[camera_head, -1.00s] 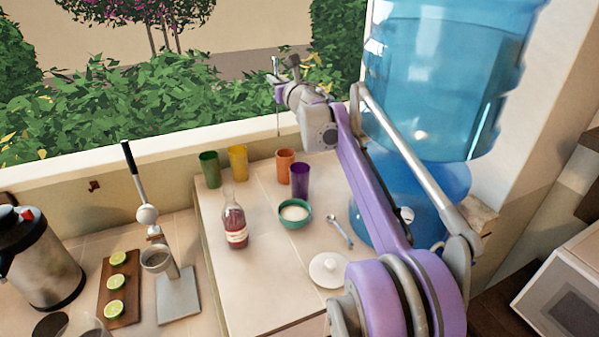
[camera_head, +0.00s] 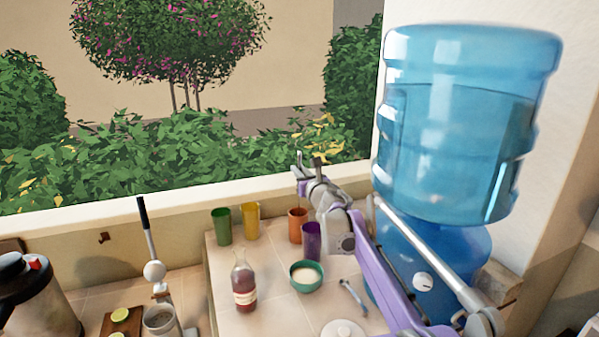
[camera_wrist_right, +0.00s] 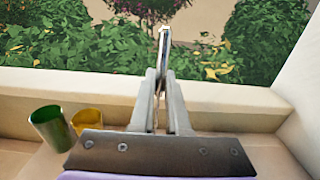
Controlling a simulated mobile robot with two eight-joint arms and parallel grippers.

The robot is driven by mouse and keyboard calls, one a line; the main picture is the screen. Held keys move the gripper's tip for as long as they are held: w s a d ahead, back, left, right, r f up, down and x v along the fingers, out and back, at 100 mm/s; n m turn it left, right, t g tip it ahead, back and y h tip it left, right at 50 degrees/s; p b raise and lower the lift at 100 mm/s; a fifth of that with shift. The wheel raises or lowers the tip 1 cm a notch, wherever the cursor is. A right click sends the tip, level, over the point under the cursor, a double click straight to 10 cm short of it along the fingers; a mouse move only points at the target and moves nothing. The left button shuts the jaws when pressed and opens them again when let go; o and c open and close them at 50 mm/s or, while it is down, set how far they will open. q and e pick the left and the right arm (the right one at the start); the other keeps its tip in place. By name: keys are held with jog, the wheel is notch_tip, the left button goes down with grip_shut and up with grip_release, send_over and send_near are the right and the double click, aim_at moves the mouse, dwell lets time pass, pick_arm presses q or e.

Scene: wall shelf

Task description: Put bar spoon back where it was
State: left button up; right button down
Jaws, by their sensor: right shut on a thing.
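My right gripper (camera_head: 309,162) is shut on a thin metal piece, which looks like the bar spoon (camera_wrist_right: 163,45). In the right wrist view it stands up between the two fingers (camera_wrist_right: 162,82). In the head view the gripper is above the orange cup (camera_head: 297,228), near the windowsill. The spoon's lower part is too thin and too covered by the gripper to tell whether it is inside the cup. A purple cup (camera_head: 311,246) stands just right of and in front of the orange one. My left gripper is not in view.
Green (camera_head: 221,228) and yellow (camera_head: 250,219) cups stand left of the orange one. A red bottle (camera_head: 243,287), a teal bowl (camera_head: 306,288), a small grey utensil (camera_head: 353,298) and a white lid (camera_head: 343,329) lie in front. A blue water dispenser (camera_head: 452,125) rises to the right.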

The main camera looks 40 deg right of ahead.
jog(key=shift+f, duration=0.6)
jog(key=c, duration=0.9)
grip_release()
jog(key=shift+r, duration=0.2)
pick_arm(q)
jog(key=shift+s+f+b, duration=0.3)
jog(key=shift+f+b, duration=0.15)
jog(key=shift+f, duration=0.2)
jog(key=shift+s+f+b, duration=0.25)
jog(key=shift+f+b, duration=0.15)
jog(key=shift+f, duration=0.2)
pick_arm(e)
jog(key=shift+r+v, duration=0.15)
jog(key=shift+v, duration=1.85)
jog(key=shift+r+v, duration=0.2)
jog(key=shift+v, duration=1.8)
jog(key=shift+r+v, duration=0.15)
jog(key=shift+v, duration=1.85)
